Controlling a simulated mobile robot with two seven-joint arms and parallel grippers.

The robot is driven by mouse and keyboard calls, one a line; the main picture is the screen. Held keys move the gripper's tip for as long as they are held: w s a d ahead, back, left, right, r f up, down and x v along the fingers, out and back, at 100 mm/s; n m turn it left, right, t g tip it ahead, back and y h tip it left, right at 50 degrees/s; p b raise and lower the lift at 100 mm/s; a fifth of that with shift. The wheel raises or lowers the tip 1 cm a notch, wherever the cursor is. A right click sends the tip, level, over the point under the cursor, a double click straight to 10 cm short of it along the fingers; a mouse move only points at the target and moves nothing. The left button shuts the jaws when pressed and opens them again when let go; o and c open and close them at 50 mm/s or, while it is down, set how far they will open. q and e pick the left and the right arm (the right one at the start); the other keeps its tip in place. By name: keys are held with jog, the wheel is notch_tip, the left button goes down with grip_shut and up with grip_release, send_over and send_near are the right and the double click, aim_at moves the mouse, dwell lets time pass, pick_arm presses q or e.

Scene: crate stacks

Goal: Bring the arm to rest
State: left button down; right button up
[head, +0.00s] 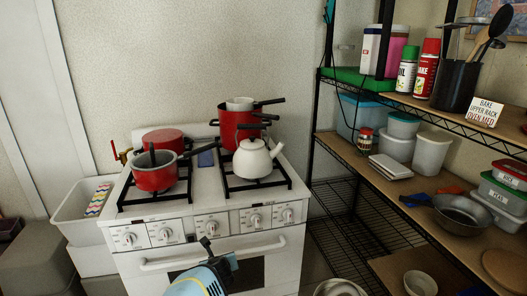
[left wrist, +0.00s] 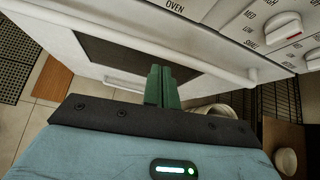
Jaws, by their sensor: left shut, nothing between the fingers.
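My left gripper (head: 231,261) is in front of the white stove (head: 172,258), at the lower middle of the head view, close to the oven door. In the left wrist view its green fingers (left wrist: 160,84) are pressed together with nothing between them. They point toward the oven door and its handle bar (left wrist: 190,55). I cannot tell whether they touch the handle. My right gripper is in neither view.
Red pots (head: 152,176) and a white kettle (head: 253,160) stand on the stove top. A shelf rack (head: 318,110) with jars, bins and a pan (head: 458,214) is on the right. A white bin (head: 75,214) stands at the left. A bowl (head: 340,288) is low by the rack.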

pick_arm(q)
jog(key=s+d+f+n+g+h, duration=0.1)
jog(key=s+d+f+n+h, duration=0.1)
jog(key=s+f+n, duration=0.8)
jog(key=s+d+f+n+h, duration=0.1)
jog(key=s+f+n, duration=0.45)
jog(key=s, duration=0.95)
jog(key=s+a+r+n, duration=0.2)
jog(key=s+n, duration=0.2)
jog(key=s, duration=0.4)
jog(key=s+a+r+n+h, duration=0.1)
jog(key=s+r+n, duration=0.2)
jog(key=s+n, duration=0.2)
jog(key=s+a+r+n, duration=0.2)
jog(key=s+n, duration=0.3)
jog(key=s, duration=0.7)
jog(key=shift+a+r+h, duration=0.3)
